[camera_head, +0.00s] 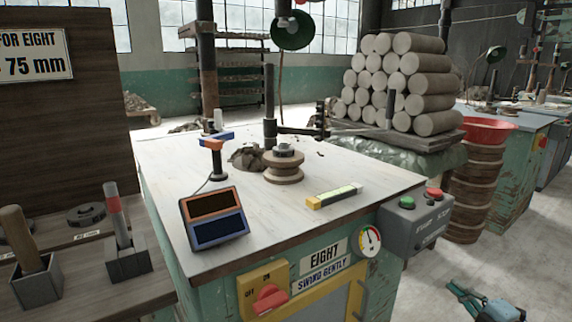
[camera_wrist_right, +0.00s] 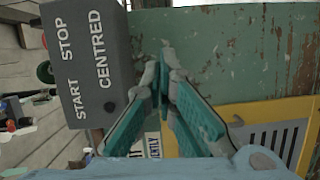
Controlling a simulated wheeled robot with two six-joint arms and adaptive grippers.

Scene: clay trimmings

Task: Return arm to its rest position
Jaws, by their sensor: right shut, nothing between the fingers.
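My right gripper (camera_head: 456,287) is at the bottom right of the head view, low in front of the workbench (camera_head: 180,165) and below the grey button box (camera_head: 408,222). Its teal fingers are together and hold nothing. In the right wrist view the closed fingertips (camera_wrist_right: 168,65) point at the green bench front. The button box (camera_wrist_right: 88,60) is to their left there, marked START, STOP and CENTRED. My left gripper is not in view.
On the bench stand a small wheel with a clay piece (camera_head: 284,165), a two-panel display (camera_head: 214,218) and a yellow-ended level (camera_head: 334,196). A red switch (camera_head: 269,298) and a gauge (camera_head: 370,241) are on its front. Free floor lies at the right.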

